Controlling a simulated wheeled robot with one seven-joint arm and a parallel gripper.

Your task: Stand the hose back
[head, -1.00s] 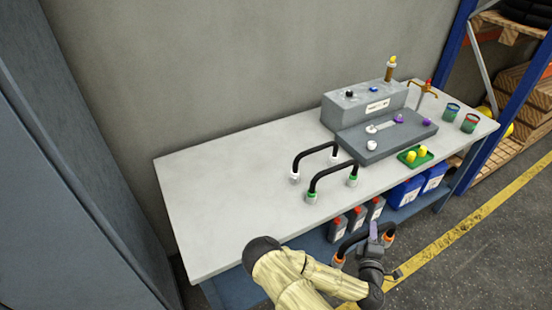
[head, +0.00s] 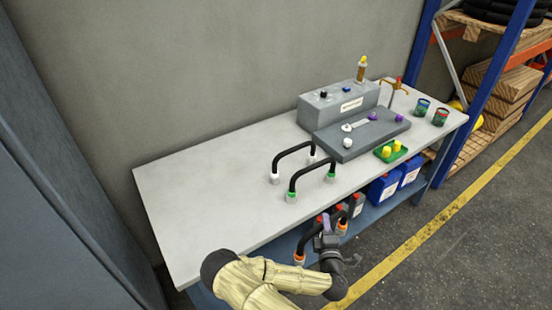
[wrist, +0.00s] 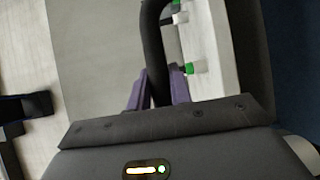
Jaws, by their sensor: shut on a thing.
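My gripper (head: 326,225) is shut on a black hose with orange end fittings (head: 308,235), held in front of the table's front edge. In the wrist view the purple fingers (wrist: 158,88) close around the dark hose (wrist: 153,50). Two other bent black hoses stand on the table: one with white ends (head: 291,154), and one with green ends (head: 311,174) nearer the front. A green end (wrist: 189,69) and a white end (wrist: 180,18) also show in the wrist view, beyond the held hose.
The white table (head: 200,200) has free room on its left half. A grey stepped fixture (head: 345,115), a green tray with yellow pieces (head: 391,151) and two cups stand to the right. Blue containers (head: 384,188) and grey bottles stand on the lower shelf.

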